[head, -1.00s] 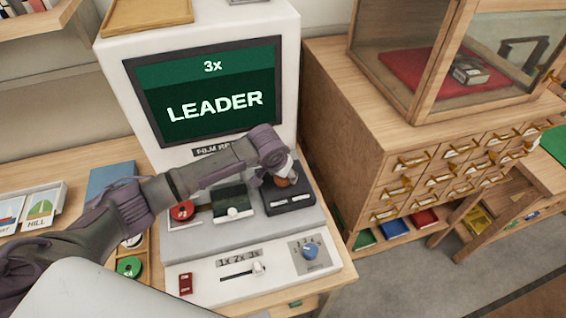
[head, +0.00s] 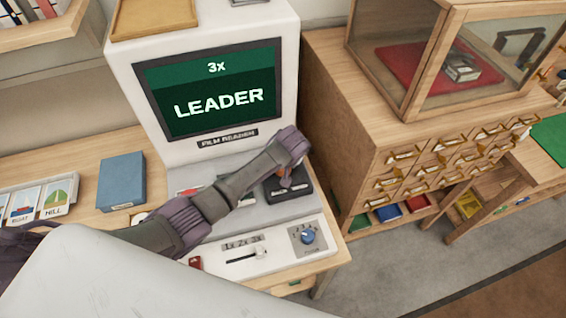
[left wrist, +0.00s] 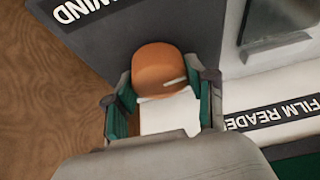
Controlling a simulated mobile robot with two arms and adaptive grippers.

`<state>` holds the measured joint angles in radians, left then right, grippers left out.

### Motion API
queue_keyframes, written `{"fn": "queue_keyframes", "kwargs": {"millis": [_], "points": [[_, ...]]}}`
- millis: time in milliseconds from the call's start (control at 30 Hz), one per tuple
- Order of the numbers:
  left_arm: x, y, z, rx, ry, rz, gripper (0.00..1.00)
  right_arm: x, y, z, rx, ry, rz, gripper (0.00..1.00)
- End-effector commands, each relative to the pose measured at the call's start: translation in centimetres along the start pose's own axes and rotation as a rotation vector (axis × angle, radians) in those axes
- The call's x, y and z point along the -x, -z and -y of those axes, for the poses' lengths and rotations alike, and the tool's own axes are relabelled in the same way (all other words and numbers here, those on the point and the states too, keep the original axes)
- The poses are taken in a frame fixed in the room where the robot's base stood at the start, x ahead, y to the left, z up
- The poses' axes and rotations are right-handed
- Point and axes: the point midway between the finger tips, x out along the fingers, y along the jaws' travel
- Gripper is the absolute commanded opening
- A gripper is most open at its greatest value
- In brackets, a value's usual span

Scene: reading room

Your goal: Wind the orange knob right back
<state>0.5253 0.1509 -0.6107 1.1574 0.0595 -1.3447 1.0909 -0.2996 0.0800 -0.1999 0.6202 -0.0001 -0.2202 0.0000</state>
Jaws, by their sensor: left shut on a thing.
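The orange knob (left wrist: 158,68) stands on a dark block in the left wrist view, with a pale mark near its lower right side. A label ending in "WIND" (left wrist: 85,8) lies beside it. My left gripper (left wrist: 165,90) has its green-padded fingers on either side of the knob and is shut on it. In the head view only a sliver of the orange knob (head: 286,182) shows under my left wrist, on the dark block (head: 295,192). The film reader's screen (head: 215,90) reads "3x LEADER". My right gripper is not in view.
The reader's front panel has a blue dial (head: 308,237) and a white slider (head: 261,252) by "1x 2x 3x". A blue box (head: 122,181) and picture cards (head: 40,202) are at left. A wooden drawer cabinet (head: 400,170) with a glass case stands close at right.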

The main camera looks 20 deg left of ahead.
Motion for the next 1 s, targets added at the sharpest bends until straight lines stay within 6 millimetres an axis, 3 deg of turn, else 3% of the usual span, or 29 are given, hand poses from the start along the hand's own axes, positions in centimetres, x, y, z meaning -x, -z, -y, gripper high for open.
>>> {"fn": "queue_keyframes", "kwargs": {"millis": [600,633,733,767,1000], "points": [[-0.04,0.06,0.07,0.040,0.018,-0.001,0.20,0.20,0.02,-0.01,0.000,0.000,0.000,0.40],[-0.03,0.06,0.06,0.040,0.017,-0.001,0.59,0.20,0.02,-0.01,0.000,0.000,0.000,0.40],[-0.03,0.06,0.06,0.039,0.017,-0.001,0.75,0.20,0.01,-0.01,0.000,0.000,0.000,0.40],[-0.02,0.06,0.05,0.039,0.017,-0.001,0.80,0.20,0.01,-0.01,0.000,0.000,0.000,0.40],[0.00,0.06,0.01,0.038,0.016,-0.001,0.81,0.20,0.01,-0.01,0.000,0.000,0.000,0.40]]}}
